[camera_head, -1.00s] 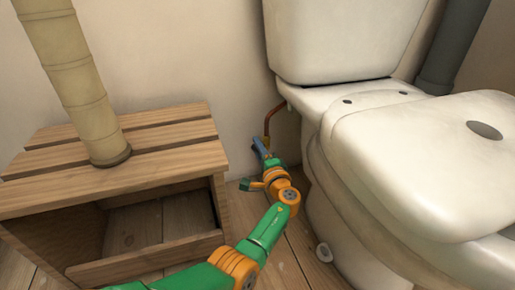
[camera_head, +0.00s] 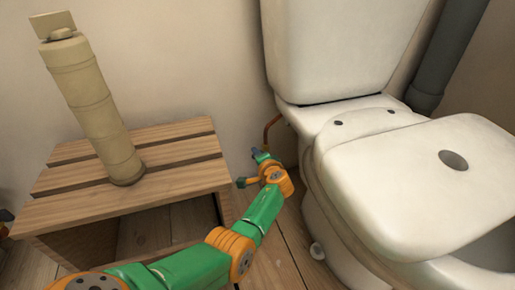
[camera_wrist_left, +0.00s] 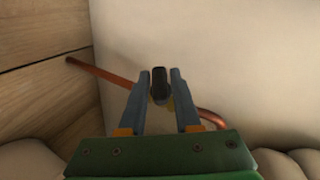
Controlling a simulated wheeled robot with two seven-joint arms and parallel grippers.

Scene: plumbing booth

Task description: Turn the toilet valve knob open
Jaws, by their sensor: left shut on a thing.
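The valve knob (camera_wrist_left: 159,86) is a small dark piece in the left wrist view, standing between the two blue-grey fingers of my left gripper (camera_wrist_left: 161,82). The fingers are shut on it. A copper pipe (camera_wrist_left: 105,76) runs behind it along the floor and wall. In the head view, my left gripper (camera_head: 262,154) is low by the wall, between the wooden bench and the toilet (camera_head: 336,190). The knob is hidden there by the gripper and wrist. The copper pipe (camera_head: 270,127) bends down from the toilet just above the gripper. My right gripper is out of view.
A slatted wooden bench (camera_head: 75,205) stands left of my arm, carrying a tall beige cylinder (camera_head: 92,105). The toilet bowl and lid (camera_head: 410,180) close off the right side. A grey pipe (camera_head: 450,55) rises behind it. A narrow strip of plank floor (camera_head: 275,265) is free between.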

